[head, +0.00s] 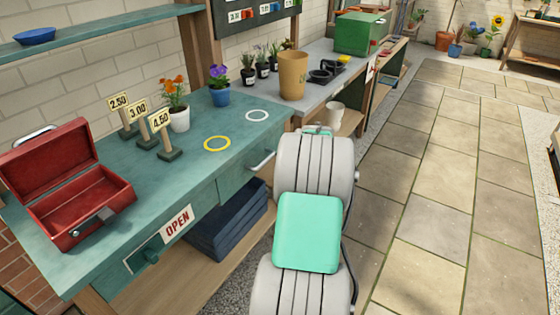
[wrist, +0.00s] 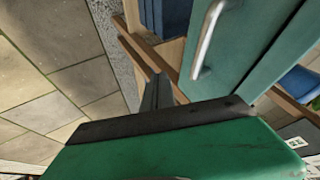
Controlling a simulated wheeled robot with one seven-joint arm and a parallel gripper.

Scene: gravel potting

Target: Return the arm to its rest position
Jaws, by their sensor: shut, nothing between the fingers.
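My arm (head: 312,215) shows in the head view, its pale grey and mint links folded up in front of the bench. My gripper is mostly hidden behind the arm there. In the wrist view the dark fingers of my gripper (wrist: 157,90) are together, with nothing between them. They are beside the teal bench front, below and left of the drawer's metal handle (wrist: 208,38). I cannot tell the exact gap to the bench.
The teal bench (head: 190,180) carries an open red box (head: 75,195), price signs, two potted flowers and two rings. A tan pot (head: 292,75) stands on the grey bench behind. Blue crates (head: 225,225) sit below. The paved floor (head: 430,190) at right is clear.

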